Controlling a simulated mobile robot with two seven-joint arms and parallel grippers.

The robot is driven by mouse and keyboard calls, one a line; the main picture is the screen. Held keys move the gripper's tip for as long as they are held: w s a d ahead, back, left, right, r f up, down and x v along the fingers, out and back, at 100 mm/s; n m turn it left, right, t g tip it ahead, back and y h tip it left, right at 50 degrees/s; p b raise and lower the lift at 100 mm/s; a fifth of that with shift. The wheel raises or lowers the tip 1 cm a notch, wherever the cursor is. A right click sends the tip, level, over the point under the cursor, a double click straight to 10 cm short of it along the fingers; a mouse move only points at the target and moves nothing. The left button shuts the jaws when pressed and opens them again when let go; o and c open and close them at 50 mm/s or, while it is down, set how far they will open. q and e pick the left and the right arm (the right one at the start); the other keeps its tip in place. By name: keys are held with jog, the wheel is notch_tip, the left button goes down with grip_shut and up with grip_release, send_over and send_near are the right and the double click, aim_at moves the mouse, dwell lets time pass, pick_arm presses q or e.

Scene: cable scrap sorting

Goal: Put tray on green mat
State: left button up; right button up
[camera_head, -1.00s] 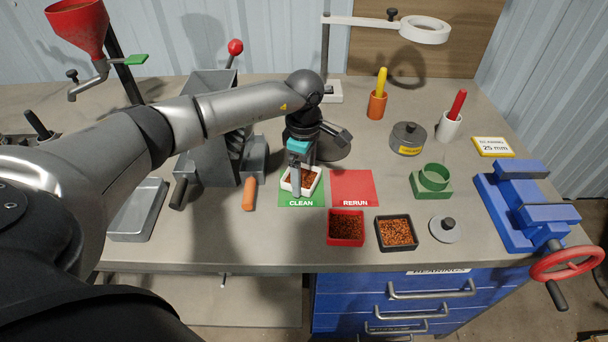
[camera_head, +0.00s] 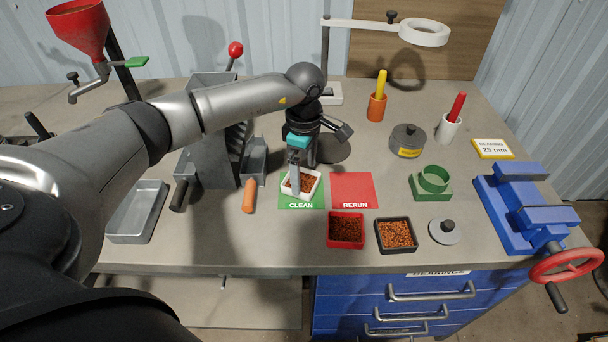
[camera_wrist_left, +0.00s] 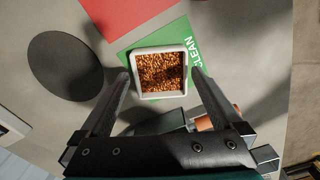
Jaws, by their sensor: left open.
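The white tray (camera_head: 313,186), filled with copper-coloured granules, sits on the green mat (camera_head: 287,201) marked CLEAN. In the left wrist view the tray (camera_wrist_left: 161,93) lies on the green mat (camera_wrist_left: 205,62), with one side close to the mat's edge. My left gripper (camera_head: 294,190) is over the tray and partly hides it in the head view. In the left wrist view its two fingers (camera_wrist_left: 159,82) are spread apart, one on each side of the tray, with small gaps. My right gripper is not seen.
The red RERUN mat (camera_head: 352,188) adjoins the green one. A red tray (camera_head: 346,243) and a black tray (camera_head: 397,249) of granules stand in front. An orange-handled tool (camera_head: 249,195) lies left of the green mat. A metal tray (camera_head: 125,237) is further left.

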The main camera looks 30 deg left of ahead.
aim_at(304, 184)
pick_arm(q)
notch_tip(304, 184, up, 10)
jog(key=shift+f+p, duration=0.15)
jog(key=shift+p, duration=0.2)
dwell(0.4)
